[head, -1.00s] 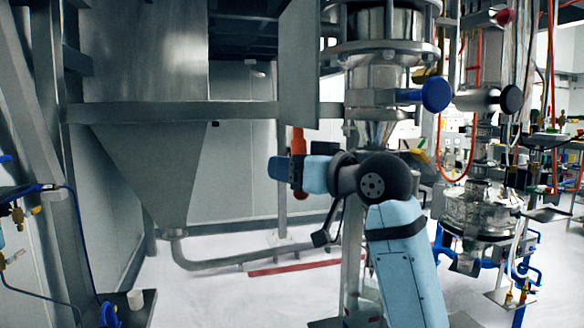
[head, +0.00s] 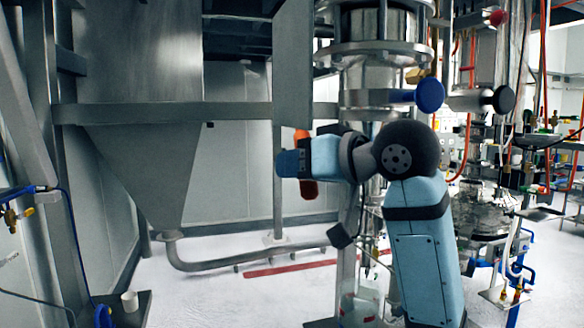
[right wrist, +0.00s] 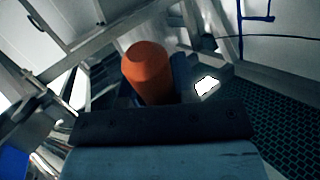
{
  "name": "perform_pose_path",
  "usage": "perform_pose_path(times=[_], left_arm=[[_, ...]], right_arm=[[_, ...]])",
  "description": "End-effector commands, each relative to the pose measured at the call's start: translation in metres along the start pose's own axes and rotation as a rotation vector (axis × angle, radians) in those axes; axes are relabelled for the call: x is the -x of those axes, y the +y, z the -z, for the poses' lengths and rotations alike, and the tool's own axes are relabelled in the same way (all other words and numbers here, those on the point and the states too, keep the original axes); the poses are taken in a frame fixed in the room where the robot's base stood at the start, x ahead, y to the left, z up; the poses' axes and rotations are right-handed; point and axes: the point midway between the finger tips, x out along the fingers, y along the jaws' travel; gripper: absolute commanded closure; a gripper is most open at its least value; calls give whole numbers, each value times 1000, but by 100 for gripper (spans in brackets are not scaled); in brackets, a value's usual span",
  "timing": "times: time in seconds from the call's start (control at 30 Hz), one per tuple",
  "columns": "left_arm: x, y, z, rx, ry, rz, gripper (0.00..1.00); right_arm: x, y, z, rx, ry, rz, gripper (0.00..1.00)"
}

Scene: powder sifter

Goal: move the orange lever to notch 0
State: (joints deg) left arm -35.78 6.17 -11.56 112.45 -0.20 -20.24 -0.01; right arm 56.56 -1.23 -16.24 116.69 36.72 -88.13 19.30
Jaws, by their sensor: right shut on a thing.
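The orange lever (head: 308,189) shows in the head view as an orange bar, with its lower end below my right gripper and a small piece above it. Its middle is hidden behind the hand. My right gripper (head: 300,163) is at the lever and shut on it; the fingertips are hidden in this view. In the right wrist view the lever's rounded orange end (right wrist: 148,72) stands up beyond the dark edge of my right gripper (right wrist: 156,98). No notch marks can be made out. My left gripper is not in view.
A steel hopper (head: 140,165) with a sloping cone stands at the left, with a horizontal beam (head: 200,113) across it. A flanged steel column (head: 375,60) with a blue round knob (head: 430,95) stands behind my right arm. Pale floor is open below.

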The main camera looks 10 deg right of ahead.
Motion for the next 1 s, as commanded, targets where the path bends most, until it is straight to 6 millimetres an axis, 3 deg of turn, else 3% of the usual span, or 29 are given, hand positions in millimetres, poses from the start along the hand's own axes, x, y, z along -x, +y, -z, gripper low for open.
perform_pose_path(times=[0.23,0.27,0.33,0.37,0.73,1.0], left_arm=[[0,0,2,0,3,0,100],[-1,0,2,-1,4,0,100],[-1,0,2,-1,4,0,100],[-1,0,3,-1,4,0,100],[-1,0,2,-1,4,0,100],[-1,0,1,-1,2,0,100]], right_arm=[[0,0,1,-1,2,0,100],[0,0,1,-1,2,0,66],[0,0,1,-1,2,0,50],[0,0,1,-1,2,0,47],[7,1,0,0,2,-1,47],[61,1,1,3,6,-4,47]])
